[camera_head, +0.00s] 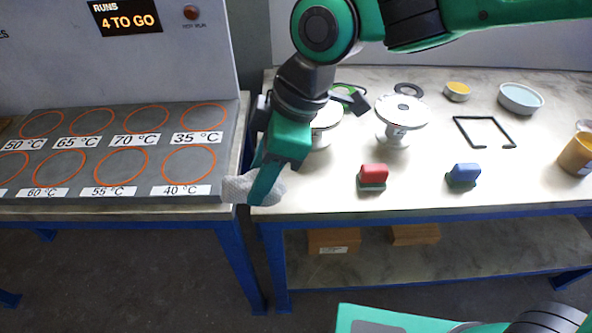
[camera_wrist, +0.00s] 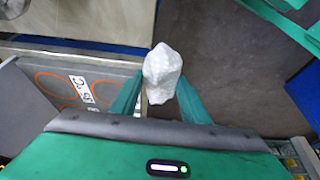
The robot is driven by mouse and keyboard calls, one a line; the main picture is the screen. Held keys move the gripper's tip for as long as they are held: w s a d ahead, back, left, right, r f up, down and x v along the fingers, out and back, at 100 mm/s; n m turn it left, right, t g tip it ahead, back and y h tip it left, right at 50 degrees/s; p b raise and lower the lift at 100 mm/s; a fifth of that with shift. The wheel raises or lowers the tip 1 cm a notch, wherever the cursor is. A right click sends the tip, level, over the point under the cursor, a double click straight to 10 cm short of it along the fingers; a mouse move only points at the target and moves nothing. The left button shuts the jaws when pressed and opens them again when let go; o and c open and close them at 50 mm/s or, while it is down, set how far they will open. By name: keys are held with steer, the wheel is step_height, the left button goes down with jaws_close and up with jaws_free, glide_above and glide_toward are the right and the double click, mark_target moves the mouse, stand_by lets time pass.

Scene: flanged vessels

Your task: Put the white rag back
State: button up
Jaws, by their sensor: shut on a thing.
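The white rag (camera_head: 237,188) is a crumpled, pale textured cloth. My gripper (camera_head: 262,187) is shut on it, pointing down near the front left corner of the right-hand table. In the head view the rag shows at the left of the fingers, in front of the gap between the two benches; the fingers hide part of it. In the wrist view the rag (camera_wrist: 162,72) bulges out between the two green fingers of my gripper (camera_wrist: 160,92). I cannot tell whether it touches the table edge.
A flanged vessel (camera_head: 402,115) stands on the right-hand table (camera_head: 440,185); another (camera_head: 325,118) is partly behind my arm. A red block (camera_head: 373,175) and a blue block (camera_head: 464,174) sit near the front. The left bench (camera_head: 120,198) has orange-ringed spots with temperature labels.

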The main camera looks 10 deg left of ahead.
steer(key=w+d+f, duration=0.1)
steer(key=w+f, duration=0.1)
steer(key=w, duration=0.1)
steer(key=w+d+f, duration=0.1)
steer(key=w+f, duration=0.1)
steer(key=w, duration=0.2)
steer(key=w+d+f, duration=0.1)
steer(key=w+f, duration=0.1)
steer(key=w, duration=0.1)
steer(key=shift+w+d+f, duration=0.35)
steer(key=shift+d+f, duration=0.05)
steer(key=shift+f, duration=2.05)
steer(key=o, duration=0.9)
steer(key=shift+o, duration=0.2)
steer(key=v, duration=1.2)
